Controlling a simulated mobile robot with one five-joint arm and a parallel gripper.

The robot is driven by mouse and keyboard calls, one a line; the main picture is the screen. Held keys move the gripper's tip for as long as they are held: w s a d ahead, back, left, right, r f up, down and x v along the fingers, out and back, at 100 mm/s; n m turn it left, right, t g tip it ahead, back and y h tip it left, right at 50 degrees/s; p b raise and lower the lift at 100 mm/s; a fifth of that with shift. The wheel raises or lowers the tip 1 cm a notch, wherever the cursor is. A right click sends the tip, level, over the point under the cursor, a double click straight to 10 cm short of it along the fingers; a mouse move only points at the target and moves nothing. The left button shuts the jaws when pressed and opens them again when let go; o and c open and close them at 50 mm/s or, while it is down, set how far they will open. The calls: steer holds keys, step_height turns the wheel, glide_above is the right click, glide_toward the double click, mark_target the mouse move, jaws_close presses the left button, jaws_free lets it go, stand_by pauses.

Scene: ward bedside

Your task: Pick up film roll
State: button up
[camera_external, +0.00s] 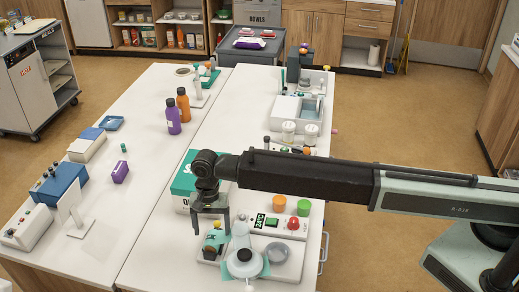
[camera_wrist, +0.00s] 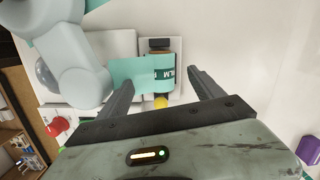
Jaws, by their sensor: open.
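The film roll (camera_wrist: 166,72) appears to be the teal piece lettered "LM", with a dark end, lying in a pale holder in the wrist view. In the external view the film roll (camera_external: 215,238) shows as a small teal piece with a yellow-orange spot, low on the table. My gripper (camera_external: 211,226) points down just above it, fingers apart. In the wrist view my gripper (camera_wrist: 158,82) has one finger on each side of the film roll, with nothing held. A teal flap covers part of it on the left, and contact cannot be told.
A white jointed device (camera_external: 243,263) stands close to the right of the film roll, and is large at left in the wrist view (camera_wrist: 65,55). A teal-and-white box (camera_external: 183,185) stands behind my gripper. A panel with a red button (camera_external: 293,223) is farther right.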

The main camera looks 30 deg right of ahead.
mark_target(213, 236)
step_height(213, 236, down, 5)
steer(key=b, duration=0.3)
steer(key=shift+s+a+r+b, duration=0.1)
steer(key=shift+s+r+b, duration=0.05)
steer(key=shift+b, duration=0.2)
steer(key=shift+r, duration=0.2)
steer(key=shift+c, duration=0.7)
steer(key=c, duration=1.4)
steer(key=shift+r+p, duration=0.15)
steer(key=shift+p, duration=0.15)
